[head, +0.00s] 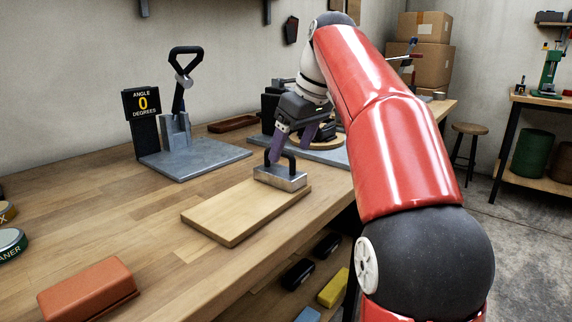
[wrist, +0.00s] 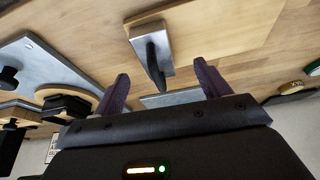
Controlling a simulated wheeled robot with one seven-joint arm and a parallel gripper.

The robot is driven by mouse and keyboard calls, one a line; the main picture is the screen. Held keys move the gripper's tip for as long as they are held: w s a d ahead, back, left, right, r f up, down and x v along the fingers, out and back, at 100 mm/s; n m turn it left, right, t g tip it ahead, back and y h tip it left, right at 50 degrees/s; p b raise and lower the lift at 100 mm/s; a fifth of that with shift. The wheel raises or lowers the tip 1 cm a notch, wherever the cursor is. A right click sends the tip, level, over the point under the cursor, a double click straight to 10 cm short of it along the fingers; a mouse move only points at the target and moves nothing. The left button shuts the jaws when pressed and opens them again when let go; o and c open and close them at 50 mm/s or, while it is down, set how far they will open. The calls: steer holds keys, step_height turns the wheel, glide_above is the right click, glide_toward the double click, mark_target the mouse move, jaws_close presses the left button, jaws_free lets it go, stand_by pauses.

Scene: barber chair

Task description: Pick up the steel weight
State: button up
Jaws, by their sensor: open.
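The steel weight (head: 281,178) is a silver block with a black handle on top. It sits upright at the far end of a wooden board (head: 232,216) on the workbench. My gripper (head: 290,147) is open, pointing down with its purple fingers close to the weight's handle. In the wrist view the steel weight (wrist: 152,48) lies ahead of my gripper (wrist: 160,86), and its handle reaches toward the gap between the two fingers. Whether a finger touches the handle cannot be told.
A device with a black lever and an angle sign (head: 143,103) stands on a grey plate (head: 195,160) behind. An orange-brown block (head: 88,288) lies at the front left. A second grey plate with fixtures is beyond my gripper. The bench between board and block is clear.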

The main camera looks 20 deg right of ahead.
mark_target(281, 171)
steer(key=shift+w+d, duration=0.2)
steer(key=shift+w, duration=0.3)
steer(key=shift+w+f, duration=0.15)
steer(key=shift+f, duration=0.1)
steer(key=b+x, duration=0.2)
steer(key=x, duration=0.5)
steer(key=shift+a, duration=0.2)
steer(key=shift+r, duration=0.1)
jaws_close()
steer(key=shift+r, duration=0.15)
